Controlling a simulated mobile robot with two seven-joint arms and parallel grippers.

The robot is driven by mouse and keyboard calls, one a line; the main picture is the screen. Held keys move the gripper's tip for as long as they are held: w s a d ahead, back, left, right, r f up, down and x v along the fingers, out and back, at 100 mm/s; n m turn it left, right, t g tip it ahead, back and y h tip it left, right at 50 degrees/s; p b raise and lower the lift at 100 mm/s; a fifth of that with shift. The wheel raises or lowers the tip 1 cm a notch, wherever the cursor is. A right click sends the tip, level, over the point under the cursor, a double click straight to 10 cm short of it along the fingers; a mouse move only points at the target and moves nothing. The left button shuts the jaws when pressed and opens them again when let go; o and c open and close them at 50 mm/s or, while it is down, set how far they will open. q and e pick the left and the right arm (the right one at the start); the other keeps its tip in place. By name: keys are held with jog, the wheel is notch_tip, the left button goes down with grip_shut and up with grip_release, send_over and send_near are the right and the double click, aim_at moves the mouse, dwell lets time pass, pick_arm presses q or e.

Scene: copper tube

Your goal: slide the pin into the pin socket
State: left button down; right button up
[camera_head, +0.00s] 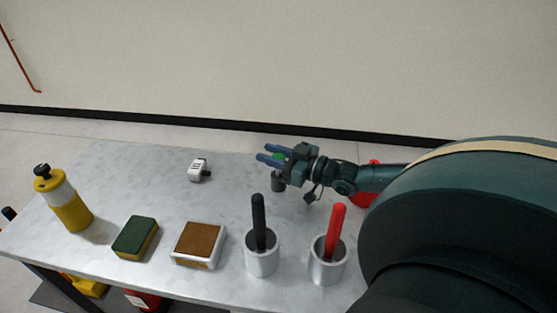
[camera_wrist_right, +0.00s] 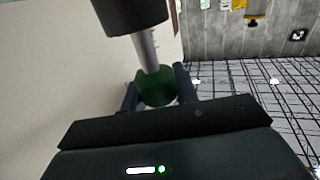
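My right gripper (camera_head: 268,154) reaches left over the table, its blue fingers on either side of a green part (camera_head: 279,157). In the right wrist view, the fingers (camera_wrist_right: 157,92) close around this green part (camera_wrist_right: 155,87), which I take for the pin's head. A silver shaft (camera_wrist_right: 147,47) runs from it to a dark cylinder (camera_wrist_right: 130,12). A dark grey cylinder (camera_head: 278,182) shows just below the gripper in the head view. I cannot tell whether it is the socket or part of the held piece, nor whether the shaft is inside it. My left gripper is out of view.
A small white device (camera_head: 199,170) sits left of the gripper. Metal cups with a black handle (camera_head: 258,222) and a red handle (camera_head: 335,232) stand in front. A brown-topped block (camera_head: 199,240), a green sponge (camera_head: 135,236) and a yellow bottle (camera_head: 70,208) stand left.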

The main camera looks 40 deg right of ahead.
jog(key=c, duration=0.5)
jog(key=shift+r, duration=0.1)
